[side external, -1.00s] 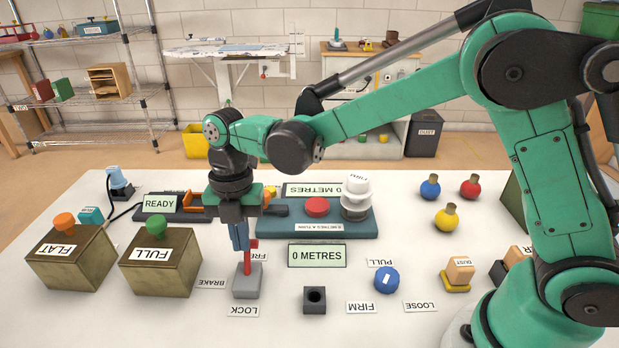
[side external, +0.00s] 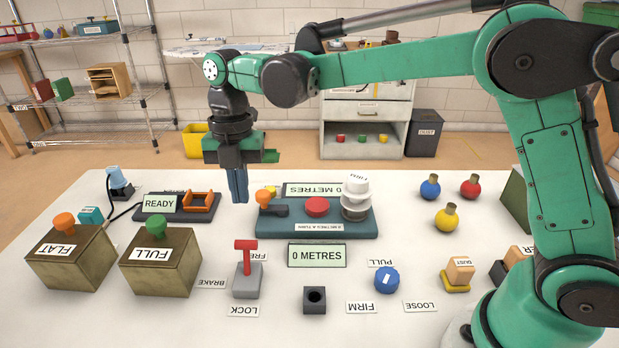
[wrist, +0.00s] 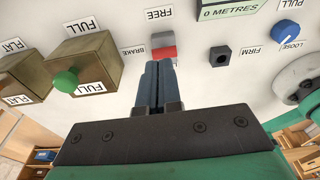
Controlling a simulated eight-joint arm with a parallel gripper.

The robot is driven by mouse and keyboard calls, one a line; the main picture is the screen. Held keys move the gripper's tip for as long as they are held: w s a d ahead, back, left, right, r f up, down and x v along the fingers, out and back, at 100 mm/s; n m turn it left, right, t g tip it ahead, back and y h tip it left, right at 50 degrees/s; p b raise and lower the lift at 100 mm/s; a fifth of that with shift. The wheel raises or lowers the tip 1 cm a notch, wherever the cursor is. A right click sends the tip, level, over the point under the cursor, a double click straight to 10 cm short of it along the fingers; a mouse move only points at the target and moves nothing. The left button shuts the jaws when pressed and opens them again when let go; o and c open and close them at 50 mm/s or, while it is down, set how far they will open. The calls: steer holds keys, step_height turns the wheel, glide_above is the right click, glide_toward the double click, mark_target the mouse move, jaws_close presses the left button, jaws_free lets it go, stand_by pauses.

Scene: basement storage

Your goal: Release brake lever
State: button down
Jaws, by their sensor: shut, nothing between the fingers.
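The brake lever (side external: 246,257) is a red T-shaped handle on a grey base (side external: 247,286), between a FREE label (side external: 258,256) behind it and a LOCK label (side external: 243,311) in front. In the side view the handle stands about upright. The lever also shows in the wrist view (wrist: 164,53), partly hidden by my fingers. My gripper (side external: 239,200) is shut and empty, fingers pointing down, above and behind the lever and apart from it. A BRAKE label (side external: 210,283) lies left of the base.
Left are the FLAT box (side external: 65,270) and FULL box (side external: 160,272). Behind is a teal console (side external: 330,227) with a red button and white stack. Right of the lever are a 0 METRES display (side external: 317,256), a black socket block (side external: 314,299) and a blue knob (side external: 386,280).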

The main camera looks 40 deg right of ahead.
steer(key=shift+w+d+r, duration=0.65)
steer(key=shift+w+d, duration=0.15)
steer(key=shift+d, duration=0.05)
